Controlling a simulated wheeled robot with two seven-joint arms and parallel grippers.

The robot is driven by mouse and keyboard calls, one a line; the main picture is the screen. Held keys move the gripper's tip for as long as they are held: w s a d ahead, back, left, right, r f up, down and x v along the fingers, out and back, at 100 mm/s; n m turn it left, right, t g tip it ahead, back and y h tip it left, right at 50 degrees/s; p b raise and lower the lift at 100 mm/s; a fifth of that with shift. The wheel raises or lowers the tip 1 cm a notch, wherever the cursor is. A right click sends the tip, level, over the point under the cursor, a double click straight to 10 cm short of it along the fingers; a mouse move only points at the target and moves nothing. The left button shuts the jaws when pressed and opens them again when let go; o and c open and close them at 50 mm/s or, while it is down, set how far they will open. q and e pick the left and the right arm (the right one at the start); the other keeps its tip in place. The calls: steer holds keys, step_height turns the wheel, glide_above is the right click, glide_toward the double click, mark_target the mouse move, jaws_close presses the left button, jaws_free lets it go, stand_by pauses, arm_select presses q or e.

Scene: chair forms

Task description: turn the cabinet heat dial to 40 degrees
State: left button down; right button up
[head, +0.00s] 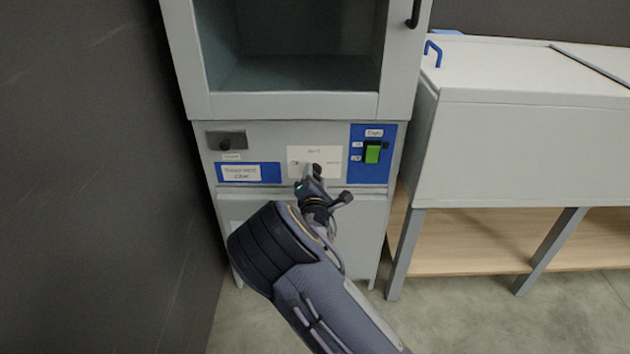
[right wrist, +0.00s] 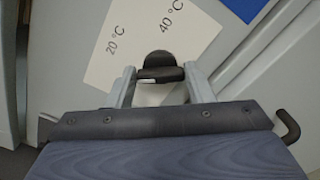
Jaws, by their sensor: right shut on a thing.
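The heat dial (right wrist: 157,60) is a dark knob on a white label plate (head: 330,156) on the cabinet (head: 262,137). In the right wrist view the plate carries the marks 20 °C and 40 °C, the latter up and to the right of the former. My right gripper (head: 312,177) is at the plate in the head view, and its fingers (right wrist: 160,80) stand on either side of the dial, shut on it. In the head view my gripper mostly hides the dial. I cannot tell exactly which mark the dial points at. My left gripper is not in view.
A green switch (head: 372,152) on a blue panel is right of the plate. A dark latch (head: 227,140) and a blue label (head: 248,173) are left of it. The cabinet's window (head: 300,45) is above. A grey wall (head: 90,180) stands left, a white chest (head: 520,130) right.

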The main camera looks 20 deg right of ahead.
steer(key=m+b, duration=0.1)
steer(key=m, duration=0.4)
steer(key=shift+f+m, duration=0.15)
steer(key=shift+m, duration=0.25)
steer(key=m+b, duration=0.2)
steer(key=m, duration=0.3)
steer(key=shift+f, duration=0.1)
steer(key=m+b, duration=0.2)
steer(key=m, duration=0.3)
steer(key=shift+f+m+b, duration=0.1)
steer(key=shift+m+b, duration=0.2)
steer(key=shift+m, duration=0.1)
steer(key=m+b, duration=0.2)
steer(key=m, duration=0.2)
steer(key=shift+a+m, duration=0.1)
steer(key=shift+m, duration=0.2)
steer(key=shift+o, duration=0.2)
steer(key=o, duration=1)
steer(key=shift+c, duration=0.2)
